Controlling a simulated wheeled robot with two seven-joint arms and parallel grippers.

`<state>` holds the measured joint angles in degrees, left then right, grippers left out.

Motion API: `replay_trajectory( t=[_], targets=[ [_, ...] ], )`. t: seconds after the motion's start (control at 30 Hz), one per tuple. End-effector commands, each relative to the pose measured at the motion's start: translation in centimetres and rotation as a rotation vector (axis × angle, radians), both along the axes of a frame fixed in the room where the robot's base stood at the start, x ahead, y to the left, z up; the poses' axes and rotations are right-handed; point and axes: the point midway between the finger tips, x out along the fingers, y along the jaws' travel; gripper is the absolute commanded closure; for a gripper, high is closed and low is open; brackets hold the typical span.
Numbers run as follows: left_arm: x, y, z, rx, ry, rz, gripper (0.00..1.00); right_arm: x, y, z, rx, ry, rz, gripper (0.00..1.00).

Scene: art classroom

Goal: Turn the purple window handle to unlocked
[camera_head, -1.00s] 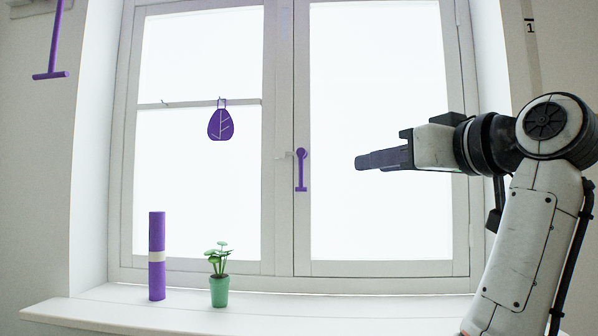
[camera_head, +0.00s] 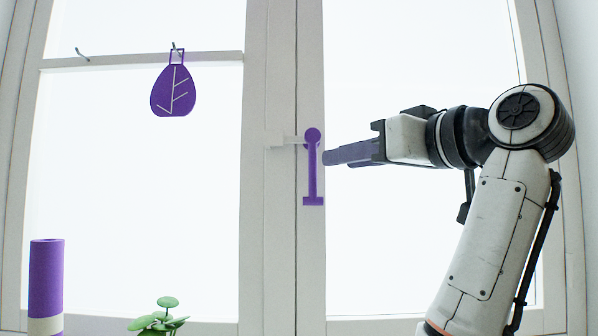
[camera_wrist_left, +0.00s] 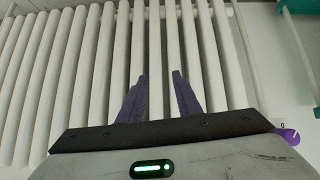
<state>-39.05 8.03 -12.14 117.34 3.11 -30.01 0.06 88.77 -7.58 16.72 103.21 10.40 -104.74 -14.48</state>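The purple window handle (camera_head: 312,172) is on the window's middle upright. It hangs straight down from a round pivot, with a short crossbar at its lower end. My right gripper (camera_head: 326,157) is just right of the handle in the head view, its purple fingers pointing left at the handle's upper part. A narrow gap shows between them in the picture. The fingers overlap from this side, so their opening is hidden. My left gripper (camera_wrist_left: 158,75) shows only in the left wrist view, with its fingers apart and nothing between them, in front of white radiator bars.
A purple leaf ornament (camera_head: 173,90) hangs from a hook on the left pane's crossbar. A purple roll (camera_head: 46,275) and a green plant (camera_head: 160,316) are at lower left. White radiator bars (camera_wrist_left: 120,50) fill most of the left wrist view.

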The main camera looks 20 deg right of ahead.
Motion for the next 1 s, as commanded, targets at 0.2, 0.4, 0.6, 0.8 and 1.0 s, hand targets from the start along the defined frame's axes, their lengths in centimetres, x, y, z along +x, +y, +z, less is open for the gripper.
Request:
replay_trajectory(
  t=[0.2,0.4,0.6,0.8,1.0],
  targets=[
    [-1.5,0.0,-0.6,0.003,0.035,-0.002,0.69,2.7,0.9,-0.1,0.0,0.005,0.003,0.69],
    [-1.6,0.0,-0.2,0.004,0.039,-0.003,0.69,6.3,2.1,0.0,0.001,0.007,0.003,0.69],
    [-1.3,0.0,0.3,0.006,0.029,-0.002,0.69,8.8,2.9,0.0,0.0,0.003,0.003,0.69],
    [-1.1,0.0,0.3,0.005,0.028,-0.002,0.69,9.7,3.1,-0.1,0.0,0.001,0.0,0.69],
    [-1.1,-0.1,0.2,0.006,0.03,-0.001,0.69,9.7,3.1,-0.1,0.0,0.001,0.0,0.69]
  ],
)
